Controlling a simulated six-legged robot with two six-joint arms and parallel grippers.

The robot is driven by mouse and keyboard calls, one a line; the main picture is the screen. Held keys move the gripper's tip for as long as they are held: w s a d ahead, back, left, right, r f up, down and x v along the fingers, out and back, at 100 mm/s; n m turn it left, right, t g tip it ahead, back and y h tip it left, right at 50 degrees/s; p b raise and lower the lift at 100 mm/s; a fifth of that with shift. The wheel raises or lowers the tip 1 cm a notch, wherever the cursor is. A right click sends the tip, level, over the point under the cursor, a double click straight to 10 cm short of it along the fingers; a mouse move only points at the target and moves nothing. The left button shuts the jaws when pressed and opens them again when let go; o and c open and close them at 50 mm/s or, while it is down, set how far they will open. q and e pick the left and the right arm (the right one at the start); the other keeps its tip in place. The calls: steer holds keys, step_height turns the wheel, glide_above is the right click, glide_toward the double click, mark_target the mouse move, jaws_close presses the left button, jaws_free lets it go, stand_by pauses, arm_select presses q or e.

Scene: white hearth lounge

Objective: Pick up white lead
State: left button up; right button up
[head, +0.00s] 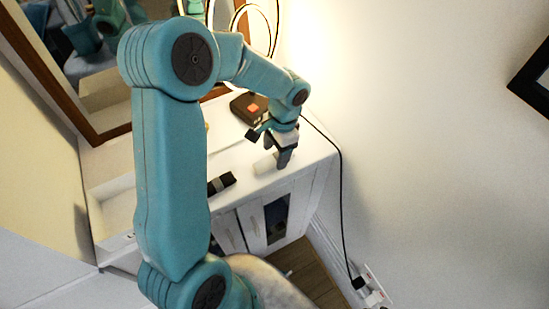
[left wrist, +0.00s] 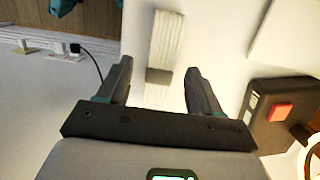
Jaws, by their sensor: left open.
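The white lead (left wrist: 166,40) is a flat white bundle with a grey band around it, lying on the white cabinet top. In the left wrist view it runs lengthwise between my left gripper's fingers (left wrist: 158,68), with a gap on either side. In the head view only a pale part of the lead (head: 264,166) shows, just left of my left gripper (head: 284,158). That gripper is open and empty, pointing down above the cabinet. The frames do not show clearly how high its tips are. My right gripper is not in view.
A black bundle with a grey band (head: 221,183) lies near the cabinet's front edge. A dark lamp base with a red button (head: 252,107) stands behind my gripper; its black cord (head: 341,200) drops to a wall socket (head: 372,291). A wood-framed mirror (head: 108,133) stands at the back left.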

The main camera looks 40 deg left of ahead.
arm_select(q)
steer(key=shift+s+a+f, duration=0.1)
steer(key=shift+s+f, duration=0.05)
steer(key=shift+f, duration=0.65)
steer(key=c, duration=1.2)
steer(key=shift+o, duration=0.2)
steer(key=shift+r, duration=0.1)
